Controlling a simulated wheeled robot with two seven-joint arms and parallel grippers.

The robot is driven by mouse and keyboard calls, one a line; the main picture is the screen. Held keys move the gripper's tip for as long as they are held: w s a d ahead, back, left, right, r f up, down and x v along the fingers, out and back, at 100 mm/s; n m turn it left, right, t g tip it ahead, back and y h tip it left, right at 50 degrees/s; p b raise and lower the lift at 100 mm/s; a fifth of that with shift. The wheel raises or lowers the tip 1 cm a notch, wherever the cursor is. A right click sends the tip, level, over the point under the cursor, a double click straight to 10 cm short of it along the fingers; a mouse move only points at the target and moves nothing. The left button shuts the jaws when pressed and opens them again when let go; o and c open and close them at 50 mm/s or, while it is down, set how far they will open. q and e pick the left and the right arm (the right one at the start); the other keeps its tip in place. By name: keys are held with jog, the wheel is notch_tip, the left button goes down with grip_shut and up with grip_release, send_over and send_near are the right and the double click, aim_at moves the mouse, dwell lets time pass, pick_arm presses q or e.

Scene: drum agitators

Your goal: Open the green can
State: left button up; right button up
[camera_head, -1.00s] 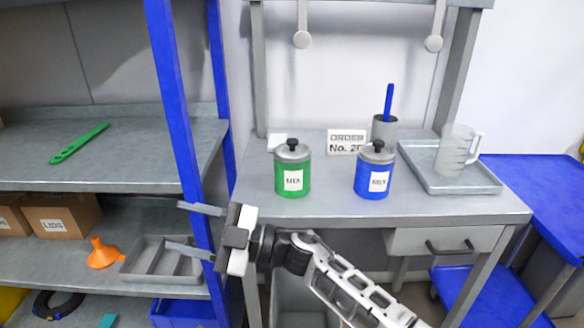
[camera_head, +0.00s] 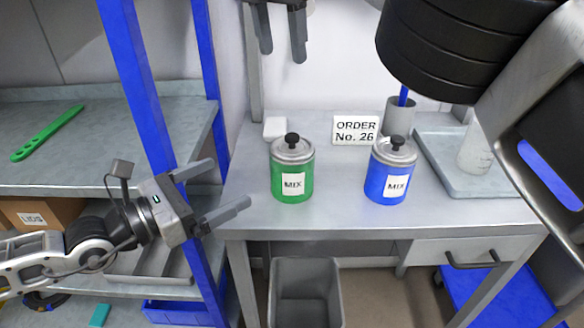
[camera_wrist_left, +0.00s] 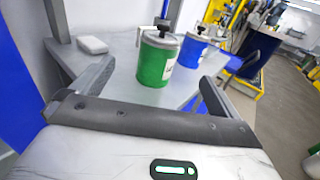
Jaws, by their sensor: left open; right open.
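The green can (camera_head: 291,170) stands upright on the grey workbench (camera_head: 335,215). Its grey lid with a black knob (camera_head: 292,146) is on, and its label reads MIX. My left gripper (camera_head: 230,184) is open and empty, to the left of the can and apart from it, fingers pointing toward it. In the left wrist view the green can (camera_wrist_left: 157,62) stands beyond and between the open fingers (camera_wrist_left: 156,74). My right gripper (camera_head: 282,54) is open and empty at the top, fingers down, above and behind the green can in the picture.
A blue can (camera_head: 389,172) with a grey lid stands to the right. Behind are an order sign (camera_head: 355,130), a white block (camera_head: 275,128) and a grey cup (camera_head: 399,118). A tray (camera_head: 440,165) is at right. A blue rack post (camera_head: 135,90) rises beside my left arm.

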pick_arm(q)
jog(key=x, duration=1.5)
jog(key=shift+s, duration=0.1)
jog(key=c, duration=1.4)
jog(key=shift+c, duration=0.2)
pick_arm(e)
jog(key=n+y, duration=0.3)
jog(key=n, duration=1.5)
send_over(292, 135)
jog(key=s+d, duration=0.2)
notch_tip(292, 135, down, 4)
jog(key=f, duration=0.4)
jog(key=w+a+f, duration=0.1)
jog(key=f, duration=0.7)
jog(key=shift+w+a, duration=0.35)
jog(key=shift+a, duration=0.05)
